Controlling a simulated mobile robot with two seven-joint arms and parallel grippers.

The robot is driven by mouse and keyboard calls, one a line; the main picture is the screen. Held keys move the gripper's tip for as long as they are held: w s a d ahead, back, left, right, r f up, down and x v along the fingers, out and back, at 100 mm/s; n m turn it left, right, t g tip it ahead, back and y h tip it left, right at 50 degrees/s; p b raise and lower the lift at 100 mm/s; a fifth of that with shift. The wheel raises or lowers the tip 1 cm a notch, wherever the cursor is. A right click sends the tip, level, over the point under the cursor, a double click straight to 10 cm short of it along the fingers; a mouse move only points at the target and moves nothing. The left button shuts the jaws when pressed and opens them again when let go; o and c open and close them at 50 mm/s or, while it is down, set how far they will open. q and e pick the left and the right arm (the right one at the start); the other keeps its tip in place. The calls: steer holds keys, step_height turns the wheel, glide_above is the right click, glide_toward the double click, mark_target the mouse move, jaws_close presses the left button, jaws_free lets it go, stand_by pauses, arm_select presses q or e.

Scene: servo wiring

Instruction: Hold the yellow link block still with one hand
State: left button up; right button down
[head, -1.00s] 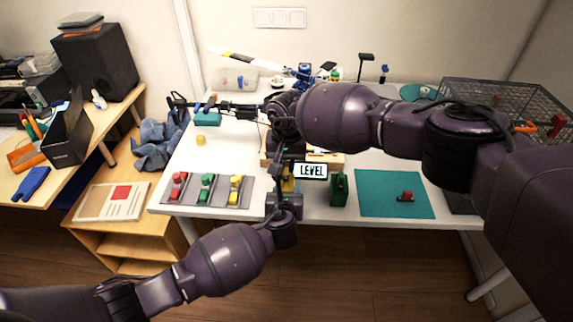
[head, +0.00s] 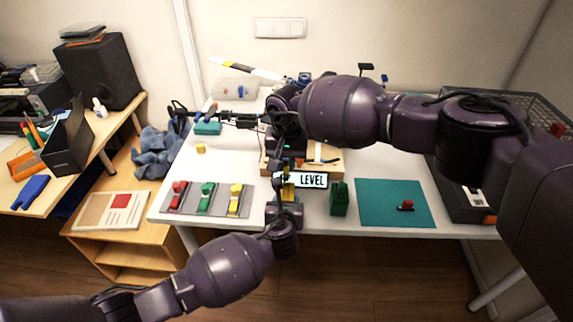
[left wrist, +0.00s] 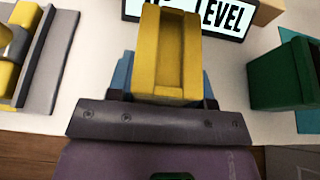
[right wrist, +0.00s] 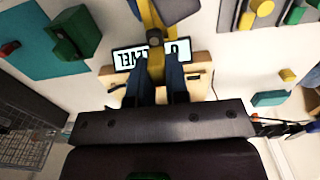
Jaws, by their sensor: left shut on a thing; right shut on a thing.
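The yellow link block (left wrist: 165,55) stands between my left fingers and fills the middle of the left wrist view. My left gripper (head: 285,200) is shut on it at the table's front edge; in the head view the block (head: 288,190) is mostly hidden by my arms. My right gripper (right wrist: 160,92) comes down from above, its fingers close together. A yellow part (right wrist: 153,68) of the block shows between their tips, so it seems shut on the block. A dark round part (right wrist: 155,39) is beside it.
A LEVEL sign (head: 313,180) is right behind the block, with a wooden base (head: 330,160) behind. A green block (head: 340,198) and a teal mat (head: 380,205) lie to the right. A grey tray (head: 222,205) with coloured pieces lies to the left.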

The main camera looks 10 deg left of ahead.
arm_select(q)
steer(key=o, duration=1)
steer(key=v, duration=1.2)
